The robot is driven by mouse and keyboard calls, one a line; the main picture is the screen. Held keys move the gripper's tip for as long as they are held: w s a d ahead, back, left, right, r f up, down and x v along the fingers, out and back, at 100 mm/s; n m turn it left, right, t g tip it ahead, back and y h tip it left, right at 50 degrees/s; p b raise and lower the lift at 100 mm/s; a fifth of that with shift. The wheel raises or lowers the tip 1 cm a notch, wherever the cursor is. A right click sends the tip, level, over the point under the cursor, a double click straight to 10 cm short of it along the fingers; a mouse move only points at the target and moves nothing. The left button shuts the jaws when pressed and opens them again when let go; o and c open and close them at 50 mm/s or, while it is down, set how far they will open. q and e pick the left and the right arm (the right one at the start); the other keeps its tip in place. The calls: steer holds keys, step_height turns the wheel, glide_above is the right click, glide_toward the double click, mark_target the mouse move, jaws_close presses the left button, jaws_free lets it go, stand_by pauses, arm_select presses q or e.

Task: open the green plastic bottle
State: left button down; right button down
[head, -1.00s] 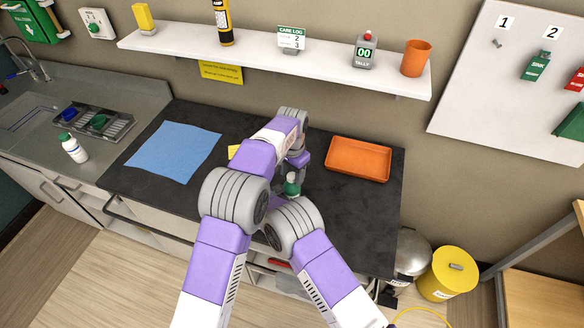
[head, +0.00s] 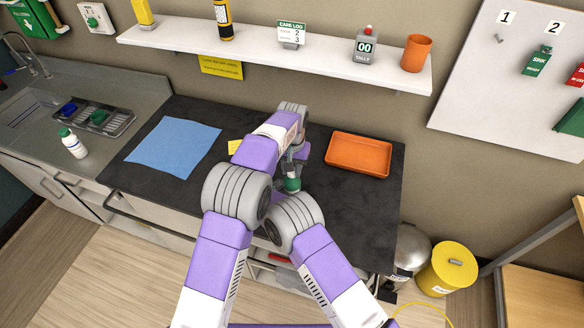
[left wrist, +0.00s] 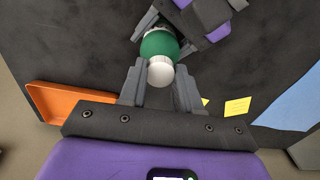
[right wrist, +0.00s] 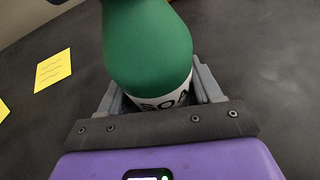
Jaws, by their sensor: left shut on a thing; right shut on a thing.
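The green bottle (head: 292,185) stands on the dark worktop, partly hidden by my arms in the head view. In the left wrist view I look down on its green shoulder (left wrist: 158,44) and white cap (left wrist: 160,72). My left gripper (left wrist: 160,84) is above the bottle, its fingers shut on the cap. In the right wrist view the bottle's green body (right wrist: 148,45) rises above a white label with partly hidden dark letters. My right gripper (right wrist: 160,98) is shut on the labelled lower body from the side. The cap still sits on the bottle.
An orange tray (head: 358,155) lies right of the bottle, and a blue cloth (head: 173,147) lies left. Yellow notes (right wrist: 52,70) lie near the bottle. A white bottle with a green cap (head: 74,145) stands by the sink. A shelf (head: 270,58) runs above the worktop.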

arm_select(q)
steer(key=shift+n, duration=1)
steer(key=c, duration=0.8)
jaws_free()
step_height(320, 180, up, 4)
steer(key=shift+r, duration=0.2)
steer(key=r+m, duration=0.1)
steer(key=m, duration=0.2)
steer(key=shift+r, duration=0.35)
steer(key=shift+c, duration=0.3)
steer(key=r+m, duration=0.1)
steer(key=m, duration=0.2)
steer(key=shift+r+m, duration=0.35)
steer(key=shift+m, duration=0.05)
steer(key=shift+f, duration=3.9)
